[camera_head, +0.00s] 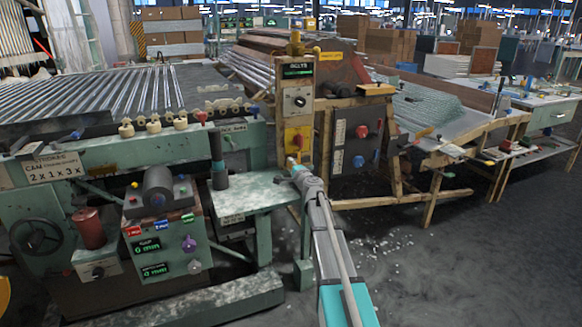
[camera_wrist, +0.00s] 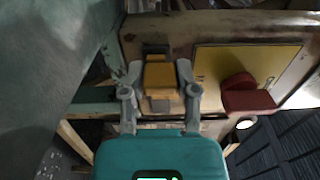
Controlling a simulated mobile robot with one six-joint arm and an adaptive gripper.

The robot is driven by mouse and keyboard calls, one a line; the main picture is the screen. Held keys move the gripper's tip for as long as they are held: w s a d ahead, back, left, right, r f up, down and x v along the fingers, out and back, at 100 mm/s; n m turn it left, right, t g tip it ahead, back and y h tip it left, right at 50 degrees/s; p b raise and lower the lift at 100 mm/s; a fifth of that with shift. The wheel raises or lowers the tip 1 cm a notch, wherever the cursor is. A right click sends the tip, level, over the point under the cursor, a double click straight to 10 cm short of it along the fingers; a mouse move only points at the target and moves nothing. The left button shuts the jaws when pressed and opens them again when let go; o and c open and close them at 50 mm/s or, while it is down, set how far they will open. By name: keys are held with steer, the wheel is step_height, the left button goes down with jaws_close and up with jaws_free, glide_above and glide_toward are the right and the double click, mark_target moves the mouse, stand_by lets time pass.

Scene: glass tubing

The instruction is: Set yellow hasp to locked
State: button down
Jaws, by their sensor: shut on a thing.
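The yellow hasp (camera_wrist: 160,76) is a small yellow block with dark metal parts at its top, centred in the wrist view. My gripper (camera_wrist: 159,88) has one grey finger on each side of it and is shut on it. In the head view my gripper (camera_head: 292,165) reaches the lower part of the wooden control post (camera_head: 298,100), just below a yellow plate (camera_head: 305,137). The hasp is too small and too covered by my gripper there to make out. I cannot tell the hasp's exact setting.
A red handle (camera_wrist: 247,95) on the yellow plate sits close to the right of my gripper in the wrist view. A green side table (camera_head: 250,197) stands left of my arm. A wooden frame with red and blue knobs (camera_head: 361,131) is to the right. Open floor lies front right.

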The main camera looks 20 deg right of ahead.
steer(key=shift+d, duration=1.45)
steer(key=shift+c, duration=1.8)
jaws_free()
steer(key=s, duration=1.2)
steer(key=shift+d, duration=0.2)
